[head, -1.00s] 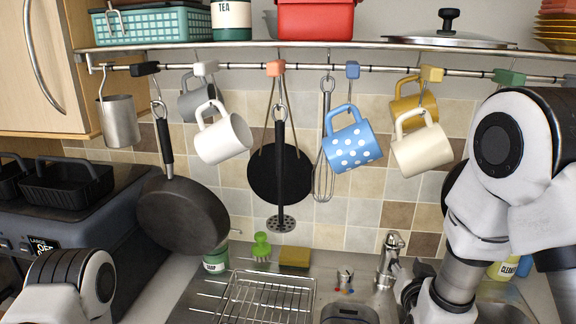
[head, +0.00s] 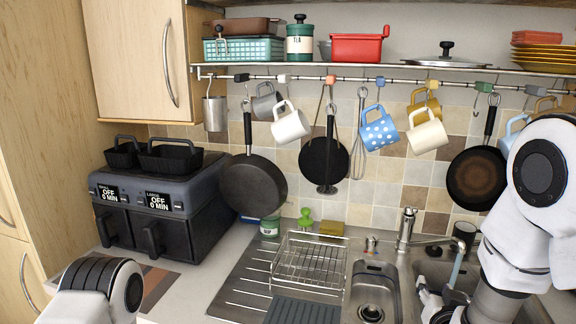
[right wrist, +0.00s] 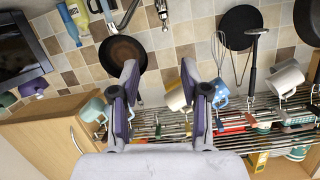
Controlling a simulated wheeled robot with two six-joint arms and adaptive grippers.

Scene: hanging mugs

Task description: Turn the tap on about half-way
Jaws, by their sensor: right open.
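The chrome tap (head: 405,230) stands upright behind the sinks in the head view, its spout reaching right. A pale blue stream (head: 456,264), seemingly water, hangs below the spout's end. My right gripper (head: 432,301) is low and right of the tap's body, apart from it, partly hidden by my own arm. In the right wrist view its purple-grey fingers (right wrist: 163,95) are spread with nothing held between them. A chrome piece (right wrist: 161,10) at that view's top edge may be the tap. My left gripper is out of view; only my left arm shows.
A steel sink (head: 371,291) and wire dish rack (head: 308,268) are left of my right gripper. Mugs, including a dotted blue one (head: 380,130), and pans hang from the rail (head: 300,79). An air fryer (head: 160,205) stands at left.

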